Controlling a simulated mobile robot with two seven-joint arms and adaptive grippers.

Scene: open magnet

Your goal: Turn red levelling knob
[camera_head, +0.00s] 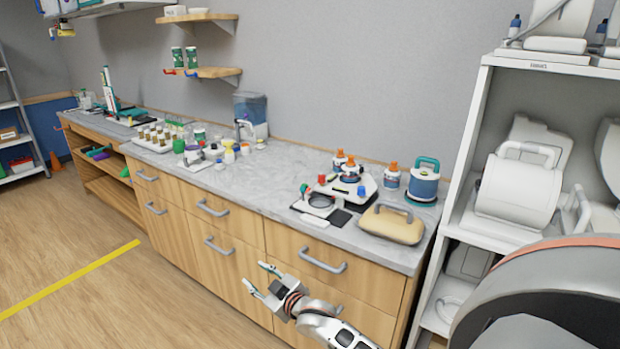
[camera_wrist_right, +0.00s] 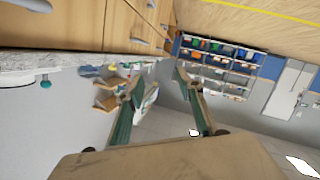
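A white device (camera_head: 350,187) stands on the right half of the marble counter. A small red knob (camera_head: 322,179) shows at its left side and a small blue knob (camera_head: 361,191) at its front. An orange-capped bottle (camera_head: 350,171) stands on or just behind the device; I cannot tell which. My right gripper (camera_head: 256,275) is open and empty, in front of the drawers and below the counter top, well apart from the knob. Its two teal-lined fingers also show spread in the right wrist view (camera_wrist_right: 158,80). My left gripper is not in view.
A tan rounded case (camera_head: 391,225) lies near the counter's front edge, beside a teal-lidded container (camera_head: 424,180). A small white stand (camera_head: 318,204) sits in front of the device. Drawer handles (camera_head: 323,262) stick out near my gripper. White shelving (camera_head: 475,160) stands at right. The counter's middle (camera_head: 262,187) is clear.

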